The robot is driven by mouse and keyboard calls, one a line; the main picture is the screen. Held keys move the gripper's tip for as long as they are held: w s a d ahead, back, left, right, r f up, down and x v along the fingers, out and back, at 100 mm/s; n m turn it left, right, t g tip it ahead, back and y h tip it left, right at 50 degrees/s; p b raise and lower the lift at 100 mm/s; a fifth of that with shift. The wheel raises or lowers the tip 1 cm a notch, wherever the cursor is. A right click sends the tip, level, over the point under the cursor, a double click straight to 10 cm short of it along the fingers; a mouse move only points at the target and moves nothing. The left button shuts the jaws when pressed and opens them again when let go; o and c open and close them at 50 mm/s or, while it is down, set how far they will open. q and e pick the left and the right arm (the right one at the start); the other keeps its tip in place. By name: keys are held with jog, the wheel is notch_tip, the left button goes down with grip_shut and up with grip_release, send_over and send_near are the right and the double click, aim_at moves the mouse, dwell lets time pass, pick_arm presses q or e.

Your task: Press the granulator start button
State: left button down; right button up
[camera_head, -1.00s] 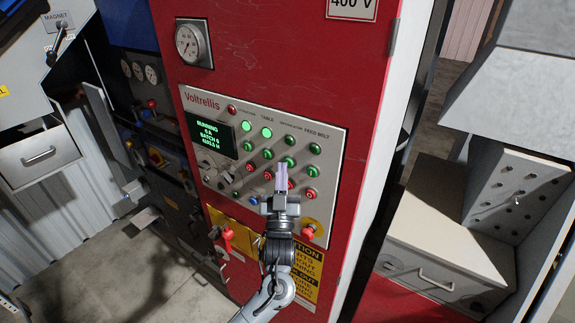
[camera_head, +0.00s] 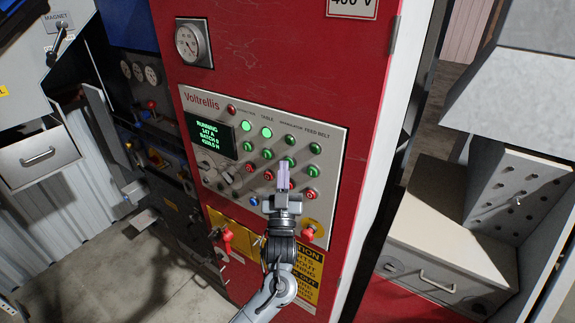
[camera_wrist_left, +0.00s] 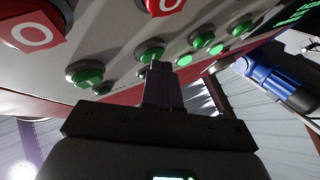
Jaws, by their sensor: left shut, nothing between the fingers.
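The control panel (camera_head: 333,160) on the red cabinet has rows of lamps, green buttons and red buttons. The granulator's green start button (camera_head: 289,160) is third from the left in the green row. My left gripper (camera_head: 283,166) is shut and empty, its tips just at the lower edge of that button. In the left wrist view the tips (camera_wrist_left: 160,65) overlap the lower part of the same green button (camera_wrist_left: 150,51); I cannot tell whether they touch it. The granulator lamp above it is dark. My right gripper is not in view.
The display (camera_head: 210,137) reads RUNNING with a nonzero ampere figure. The two left lamps are lit green. Red buttons lie close below the green row, partly behind my gripper. A red emergency knob (camera_head: 308,232) sits at the panel's lower right.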

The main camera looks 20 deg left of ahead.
pick_arm(q)
jog(key=shift+s, duration=0.1)
dwell(0.4)
jog(key=shift+s+a+p, duration=0.25)
jog(key=shift+s+p, duration=0.4)
jog(key=shift+s, duration=0.05)
jog(key=s+p, duration=0.1)
jog(key=s, duration=0.1)
jog(key=s+a+p, duration=0.1)
jog(key=s+p, duration=0.1)
jog(key=shift+s+a, duration=0.2)
jog(key=shift+s, duration=0.2)
dwell(0.7)
